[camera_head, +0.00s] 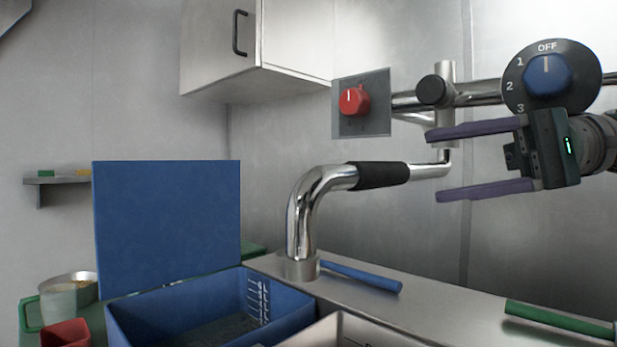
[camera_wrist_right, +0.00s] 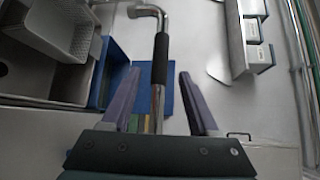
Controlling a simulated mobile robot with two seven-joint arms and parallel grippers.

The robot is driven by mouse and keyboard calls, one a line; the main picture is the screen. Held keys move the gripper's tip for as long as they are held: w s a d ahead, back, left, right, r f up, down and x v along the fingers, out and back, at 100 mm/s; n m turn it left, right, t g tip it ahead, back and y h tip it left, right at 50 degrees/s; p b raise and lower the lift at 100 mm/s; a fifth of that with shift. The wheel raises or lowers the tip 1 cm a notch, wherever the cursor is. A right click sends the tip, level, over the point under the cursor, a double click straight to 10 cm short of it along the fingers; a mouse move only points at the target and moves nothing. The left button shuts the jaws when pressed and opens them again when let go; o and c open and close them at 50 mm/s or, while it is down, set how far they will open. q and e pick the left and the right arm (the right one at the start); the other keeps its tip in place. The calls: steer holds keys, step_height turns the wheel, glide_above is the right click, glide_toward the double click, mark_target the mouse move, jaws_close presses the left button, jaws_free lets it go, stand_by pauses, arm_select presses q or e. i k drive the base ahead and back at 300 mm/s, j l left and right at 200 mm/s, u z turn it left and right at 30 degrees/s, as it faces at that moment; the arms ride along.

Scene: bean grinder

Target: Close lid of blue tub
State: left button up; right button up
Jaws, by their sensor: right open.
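The blue tub (camera_head: 215,305) stands at the lower left in the head view. In the right wrist view, the tub (camera_wrist_right: 112,72) shows left of the steel pipe. The blue lid (camera_wrist_right: 178,100) shows partly behind the pipe, between the fingers of the right gripper (camera_wrist_right: 163,95). My left gripper is not in view.
A bent steel pipe with a black grip (camera_head: 383,175) rises right of the tub. A red knob (camera_head: 355,102) and a blue dial (camera_head: 547,75) are near my right gripper. Blue (camera_head: 360,276) and green (camera_head: 558,319) handles lie on the counter. A cup (camera_head: 68,297) stands at left.

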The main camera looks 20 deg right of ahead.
mark_target(157, 222)
steer(key=k+j, duration=0.8)
steer(key=j, duration=0.1)
